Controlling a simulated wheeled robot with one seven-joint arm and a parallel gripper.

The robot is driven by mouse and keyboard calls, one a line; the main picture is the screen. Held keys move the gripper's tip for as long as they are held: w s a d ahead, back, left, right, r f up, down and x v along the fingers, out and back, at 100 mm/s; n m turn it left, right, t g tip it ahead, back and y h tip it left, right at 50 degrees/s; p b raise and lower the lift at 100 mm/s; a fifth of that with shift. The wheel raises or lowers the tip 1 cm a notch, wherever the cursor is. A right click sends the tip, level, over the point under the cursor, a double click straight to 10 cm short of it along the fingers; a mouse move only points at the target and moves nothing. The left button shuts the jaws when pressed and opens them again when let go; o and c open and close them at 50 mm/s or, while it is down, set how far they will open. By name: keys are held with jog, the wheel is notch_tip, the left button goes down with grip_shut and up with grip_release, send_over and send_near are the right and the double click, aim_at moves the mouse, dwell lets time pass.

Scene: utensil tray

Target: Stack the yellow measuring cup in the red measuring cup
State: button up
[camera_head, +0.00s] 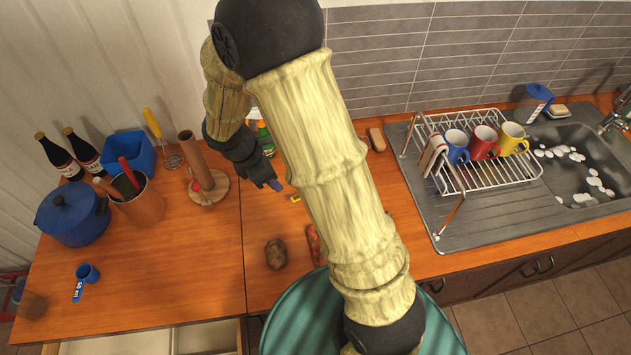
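My gripper (268,181) hangs over the counter left of my upper arm, pointing down to the right. It is small and dark here, and I cannot tell whether its fingers are apart or hold anything. A small yellow piece (296,198) shows just right of the gripper, partly hidden by my arm; it may be the yellow measuring cup. A small red item (196,187) sits at the round wooden base of the roll stand; it may be the red measuring cup, but its shape is unclear. A blue measuring cup (88,273) lies on the left counter, its marked handle toward the front.
The wooden roll stand (191,150), blue pot (72,212), utensil holder (142,205), blue bin (129,153) and two bottles (82,150) crowd the left. A potato (276,254) lies near the front edge. A dish rack (480,165) with mugs stands right. The left front counter is mostly clear.

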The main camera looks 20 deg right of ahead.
jog(key=shift+w+a+n, duration=0.25)
jog(key=shift+w+n, duration=0.1)
jog(key=shift+n, duration=0.35)
jog(key=p+x, duration=0.2)
jog(key=x, duration=1)
jog(key=shift+d, duration=0.15)
jog(key=shift+f, duration=0.15)
jog(key=shift+s+d+f+p, duration=0.15)
jog(key=shift+f+p, duration=0.2)
jog(key=shift+f, duration=0.25)
jog(key=shift+p+x, duration=0.5)
jog(key=shift+x, duration=1.4)
